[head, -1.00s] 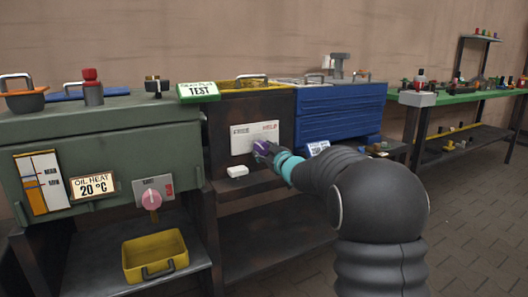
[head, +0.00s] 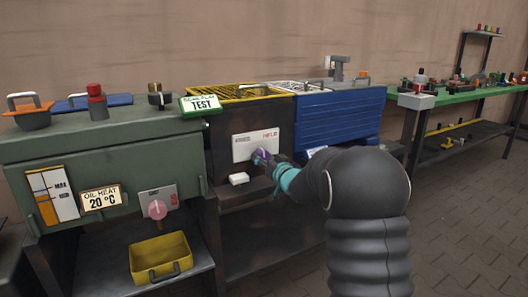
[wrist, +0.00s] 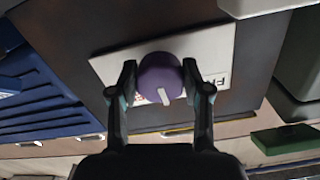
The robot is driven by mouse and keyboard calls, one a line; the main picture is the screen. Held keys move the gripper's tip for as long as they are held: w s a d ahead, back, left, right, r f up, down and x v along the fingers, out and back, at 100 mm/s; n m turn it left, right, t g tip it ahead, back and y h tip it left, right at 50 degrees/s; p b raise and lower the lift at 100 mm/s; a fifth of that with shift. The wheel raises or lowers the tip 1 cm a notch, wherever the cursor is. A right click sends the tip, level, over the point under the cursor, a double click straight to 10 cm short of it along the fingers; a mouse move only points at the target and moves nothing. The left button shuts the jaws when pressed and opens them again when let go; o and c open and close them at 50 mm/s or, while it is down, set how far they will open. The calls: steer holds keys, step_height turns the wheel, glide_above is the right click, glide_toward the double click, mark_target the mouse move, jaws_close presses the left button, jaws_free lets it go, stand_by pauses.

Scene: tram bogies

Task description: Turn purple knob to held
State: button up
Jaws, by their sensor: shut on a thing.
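The purple knob (head: 261,155) sits on a white plate (head: 244,149) on the front of a dark cabinet. In the head view the plate has lettering at its upper left and a red word at its upper right. In the wrist view, which is upside down, the knob (wrist: 160,76) is between the two fingers of my gripper (wrist: 160,82), shut on its sides. Its white pointer mark (wrist: 163,97) faces the bottom of that picture. My gripper also shows in the head view (head: 268,160).
A small white block (head: 238,179) juts out below the plate. A blue box (head: 338,118) stands at the right, and a green cabinet with a pink knob (head: 157,209) at the left. A yellow bin (head: 160,258) sits on the low shelf.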

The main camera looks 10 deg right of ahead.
steer(key=m+p, duration=0.3)
steer(key=m, duration=0.1)
steer(key=shift+a+r, duration=0.1)
steer(key=shift+r, duration=0.1)
steer(key=shift+f+m+p, duration=0.1)
steer(key=shift+m+p, duration=0.55)
steer(key=shift+m, duration=1.45)
steer(key=o, duration=1.2)
steer(key=shift+c, duration=0.2)
steer(key=v, duration=1.2)
